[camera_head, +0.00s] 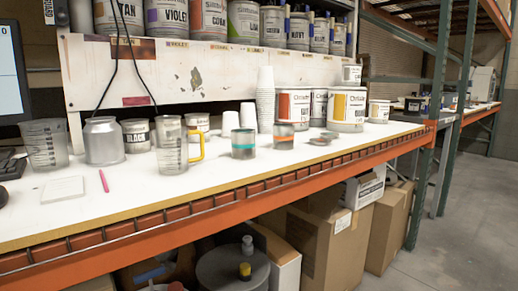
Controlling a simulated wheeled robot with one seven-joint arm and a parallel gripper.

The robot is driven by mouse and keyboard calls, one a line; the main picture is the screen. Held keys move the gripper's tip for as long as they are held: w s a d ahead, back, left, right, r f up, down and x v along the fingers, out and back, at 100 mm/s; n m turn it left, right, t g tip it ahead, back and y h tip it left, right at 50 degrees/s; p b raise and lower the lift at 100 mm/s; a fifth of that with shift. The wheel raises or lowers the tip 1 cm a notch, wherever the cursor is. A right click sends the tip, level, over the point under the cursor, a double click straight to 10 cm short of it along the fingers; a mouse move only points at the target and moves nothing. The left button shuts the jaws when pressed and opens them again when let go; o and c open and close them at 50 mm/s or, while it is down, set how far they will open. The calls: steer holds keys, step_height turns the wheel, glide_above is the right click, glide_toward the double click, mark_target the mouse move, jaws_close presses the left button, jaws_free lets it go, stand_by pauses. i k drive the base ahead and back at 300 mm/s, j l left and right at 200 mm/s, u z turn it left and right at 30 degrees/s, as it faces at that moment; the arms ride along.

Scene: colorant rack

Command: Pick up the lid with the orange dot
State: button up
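Small flat grey discs, which look like lids (319,141), lie on the white bench right of the middle. They are too small for me to make out an orange dot on any of them. Just left of them stands a small grey cup with an orange-red band (284,132). Further left is a similar cup with a teal band (243,144). My gripper is not in view.
The white bench (215,182) has clear room along its front edge. Left are a clear jug (44,147), metal can (103,141), measuring jug (172,148) and pink pen (104,181). Behind stand stacked white cups (265,98) and labelled tubs (347,108). Boxes sit below.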

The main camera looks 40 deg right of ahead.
mark_target(316, 141)
steer(key=z, duration=1.75)
